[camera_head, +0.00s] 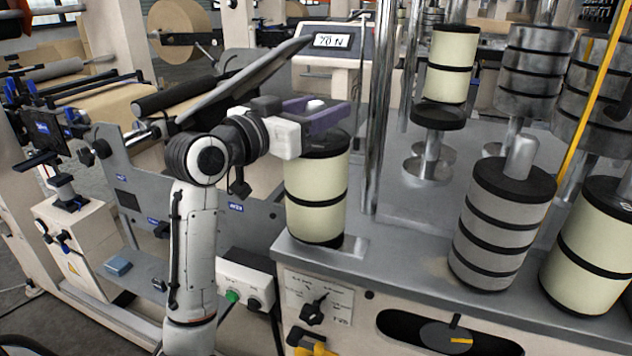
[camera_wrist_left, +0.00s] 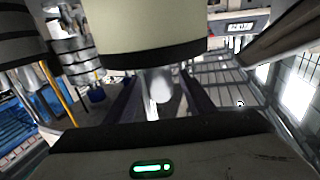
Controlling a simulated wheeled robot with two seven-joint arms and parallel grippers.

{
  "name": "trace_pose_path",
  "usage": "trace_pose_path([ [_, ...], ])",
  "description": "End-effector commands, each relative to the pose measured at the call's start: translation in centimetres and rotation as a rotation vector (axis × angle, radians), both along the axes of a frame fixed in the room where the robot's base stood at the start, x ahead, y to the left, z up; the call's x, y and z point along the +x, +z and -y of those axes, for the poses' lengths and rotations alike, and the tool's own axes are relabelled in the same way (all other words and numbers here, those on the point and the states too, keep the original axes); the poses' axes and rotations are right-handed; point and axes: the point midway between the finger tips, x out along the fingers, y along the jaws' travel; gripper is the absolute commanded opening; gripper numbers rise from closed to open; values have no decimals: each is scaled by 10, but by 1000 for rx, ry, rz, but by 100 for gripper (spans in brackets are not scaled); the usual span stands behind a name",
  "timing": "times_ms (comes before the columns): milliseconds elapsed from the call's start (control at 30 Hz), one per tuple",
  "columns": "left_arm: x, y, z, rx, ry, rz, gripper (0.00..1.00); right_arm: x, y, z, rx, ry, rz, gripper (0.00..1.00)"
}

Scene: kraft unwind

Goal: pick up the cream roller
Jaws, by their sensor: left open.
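A cream roller (camera_head: 316,198) with black bands stands upright on the front left of the grey machine top. It also fills the upper middle of the left wrist view (camera_wrist_left: 150,28). My left gripper (camera_head: 322,112) is at the top of this roller, with its purple fingers level with the pale knob (camera_head: 316,104) there. In the left wrist view the open fingers (camera_wrist_left: 160,92) lie on either side of the knob (camera_wrist_left: 160,84), with gaps visible. Other cream rollers stand on a stand at the back (camera_head: 452,68) and at the right edge (camera_head: 592,248). My right gripper is out of view.
A grey banded roller (camera_head: 502,232) stands to the right on the machine top (camera_head: 400,235). Metal posts (camera_head: 376,110) rise just right of the near cream roller. A display box (camera_head: 330,42) is behind my gripper. Bare machine top lies between the near rollers.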

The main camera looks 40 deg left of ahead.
Motion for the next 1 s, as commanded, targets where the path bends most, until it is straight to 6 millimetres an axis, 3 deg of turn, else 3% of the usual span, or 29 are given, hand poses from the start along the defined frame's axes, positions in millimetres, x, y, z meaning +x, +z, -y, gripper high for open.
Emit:
trace_pose_path([
  [200, 27, 1, 2, -2, -1, 0, 49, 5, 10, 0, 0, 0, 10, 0],
  [467, 29, 0, 2, 0, 0, 0, 49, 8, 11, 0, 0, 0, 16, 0],
  [767, 29, 0, 2, 0, 0, 0, 0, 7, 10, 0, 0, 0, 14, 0],
  [1000, 29, 0, 2, 0, 0, 0, 0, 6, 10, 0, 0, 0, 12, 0],
])
